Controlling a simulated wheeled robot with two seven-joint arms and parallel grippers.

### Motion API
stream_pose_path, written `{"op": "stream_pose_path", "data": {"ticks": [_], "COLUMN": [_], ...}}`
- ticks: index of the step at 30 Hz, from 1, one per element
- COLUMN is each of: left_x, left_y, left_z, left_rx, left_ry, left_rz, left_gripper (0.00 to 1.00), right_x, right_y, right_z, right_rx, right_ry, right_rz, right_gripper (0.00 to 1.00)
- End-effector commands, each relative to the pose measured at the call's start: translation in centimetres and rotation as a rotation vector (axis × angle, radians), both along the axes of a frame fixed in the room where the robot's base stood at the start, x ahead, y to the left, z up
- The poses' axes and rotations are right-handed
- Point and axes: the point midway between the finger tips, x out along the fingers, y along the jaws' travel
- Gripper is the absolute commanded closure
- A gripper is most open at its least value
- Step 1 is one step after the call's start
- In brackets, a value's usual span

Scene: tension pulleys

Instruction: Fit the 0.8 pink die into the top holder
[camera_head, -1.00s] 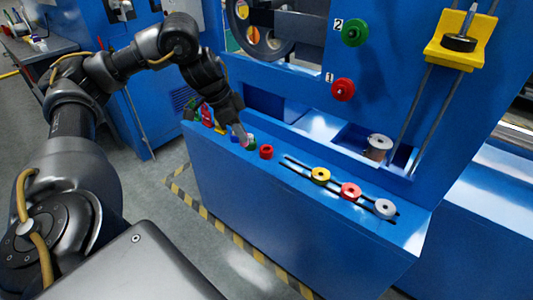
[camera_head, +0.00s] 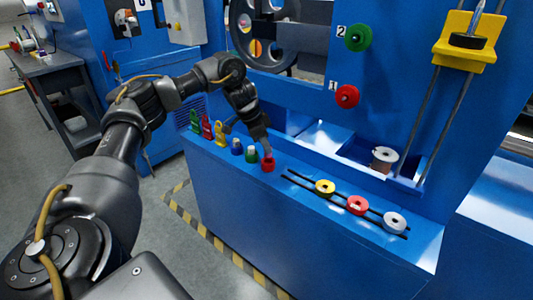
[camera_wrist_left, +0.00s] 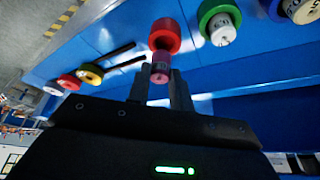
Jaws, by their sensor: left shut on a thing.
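The pink die (camera_wrist_left: 160,70) is between the fingers of my left gripper (camera_wrist_left: 161,82) in the left wrist view. My left gripper (camera_head: 267,153) is shut on it. In the head view the gripper points down over a red round piece (camera_head: 268,166) on the blue ledge, and the fingers mostly hide the die. The red piece (camera_wrist_left: 165,36) lies straight beyond the die in the wrist view. I cannot tell whether the two touch. Nothing in view is marked as the top holder. My right gripper is not in view.
A green piece (camera_head: 251,155) and a blue piece (camera_head: 237,147) stand left of the red piece. Yellow (camera_head: 325,187), red (camera_head: 357,204) and white (camera_head: 395,222) rollers sit along slots to the right. The blue machine wall rises behind the ledge.

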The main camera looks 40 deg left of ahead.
Motion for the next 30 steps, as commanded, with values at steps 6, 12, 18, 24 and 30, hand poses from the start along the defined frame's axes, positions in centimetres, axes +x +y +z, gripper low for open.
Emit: {"op": "stream_pose_path", "data": {"ticks": [6, 12, 18, 24, 30], "left_x": [0.2, 0.2, 0.2, 0.2, 0.2], "left_y": [0.1, 0.1, 0.1, 0.1, 0.1], "left_z": [-3.1, -3.4, -3.4, -3.4, -3.3], "left_rx": [0.002, 0.001, 0.000, 0.001, 0.001], "left_ry": [0.002, 0.000, 0.001, 0.000, 0.000], "left_rz": [0.001, 0.001, 0.001, 0.001, 0.001], "left_gripper": [1.00, 1.00, 0.71, 0.57, 0.57], "right_x": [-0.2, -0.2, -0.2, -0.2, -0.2], "right_y": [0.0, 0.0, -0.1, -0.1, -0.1], "right_z": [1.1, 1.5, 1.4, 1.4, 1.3], "right_rx": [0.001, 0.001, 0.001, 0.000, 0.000], "right_ry": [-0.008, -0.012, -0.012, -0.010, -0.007], "right_rz": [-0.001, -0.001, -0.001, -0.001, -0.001], "right_gripper": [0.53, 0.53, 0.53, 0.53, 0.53]}}
